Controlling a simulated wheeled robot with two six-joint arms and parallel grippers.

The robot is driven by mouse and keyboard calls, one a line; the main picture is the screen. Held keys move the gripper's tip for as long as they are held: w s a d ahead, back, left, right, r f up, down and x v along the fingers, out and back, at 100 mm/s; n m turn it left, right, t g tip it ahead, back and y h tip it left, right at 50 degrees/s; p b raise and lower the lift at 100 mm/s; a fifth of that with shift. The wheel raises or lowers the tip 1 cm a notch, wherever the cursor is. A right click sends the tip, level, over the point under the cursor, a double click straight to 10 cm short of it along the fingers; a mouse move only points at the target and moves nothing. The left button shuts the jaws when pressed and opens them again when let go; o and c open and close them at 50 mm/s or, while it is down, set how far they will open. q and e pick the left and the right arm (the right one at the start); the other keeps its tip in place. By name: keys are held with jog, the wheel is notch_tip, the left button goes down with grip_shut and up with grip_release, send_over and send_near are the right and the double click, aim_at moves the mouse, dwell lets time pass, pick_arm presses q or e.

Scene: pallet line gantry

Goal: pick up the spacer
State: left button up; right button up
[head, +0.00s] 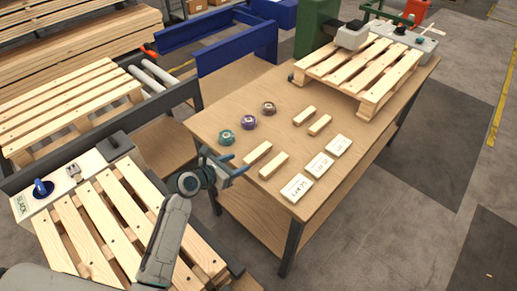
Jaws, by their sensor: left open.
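Small pale wooden blocks that look like spacers lie flat on the wooden table (228,120). The near pair is one block (257,153) and another block (273,165) to its right. The far pair is one block (303,116) and another block (319,125). I cannot tell which one is meant. My left gripper (238,167) is open and empty at the table's near left edge, just left of the near pair and apart from it. My right gripper is not in view.
Teal (226,137), purple (249,122) and brown (269,108) round pieces stand along the table's left side. Three white labelled blocks (319,165) lie along the right side. A pallet (369,105) covers the far end. Another pallet (88,237) lies at the lower left.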

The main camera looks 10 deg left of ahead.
aim_at(250, 157)
pick_arm(q)
jog(key=x, duration=0.3)
jog(key=shift+w+d+f, duration=0.2)
jog(key=shift+w+f, duration=0.2)
jog(key=shift+w, duration=0.2)
jog(key=shift+w+d+f, duration=0.15)
jog(key=shift+w+f, duration=0.3)
jog(key=shift+w, duration=0.1)
jog(key=shift+p+x, duration=0.3)
jog(key=shift+x, duration=0.7)
jog(key=shift+w+d+f, duration=0.1)
jog(key=shift+w+f, duration=0.05)
jog(key=shift+w, duration=0.05)
jog(key=shift+s, duration=0.1)
jog(key=shift+c, duration=0.8)
jog(key=c, duration=0.7)
jog(key=shift+c, duration=0.9)
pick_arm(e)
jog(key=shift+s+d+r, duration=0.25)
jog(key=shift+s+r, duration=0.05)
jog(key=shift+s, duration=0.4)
